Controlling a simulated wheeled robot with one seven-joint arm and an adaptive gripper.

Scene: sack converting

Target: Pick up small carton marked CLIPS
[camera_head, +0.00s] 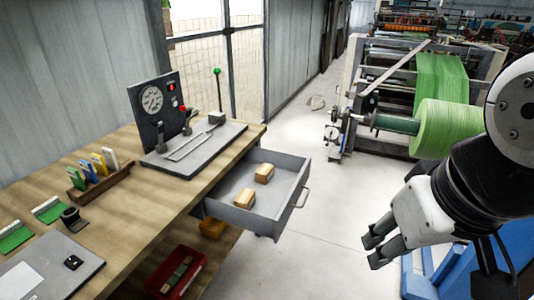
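Two small tan cartons lie in the open grey drawer (225,212) under the workbench. One carton (264,173) is toward the back, and the other carton (245,198) is nearer the front. No lettering is readable on either, so I cannot tell which is marked CLIPS. My gripper (371,251) is at the right, apart from the drawer and to the right of its handle. Its two fingers are spread with an empty gap between them.
The wooden workbench (120,225) holds a gauge panel (152,103) with levers and a rack of coloured cards (98,180). A red bin (176,275) is below. A machine with a green roll (450,127) stands behind my arm. Floor right of the drawer is clear.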

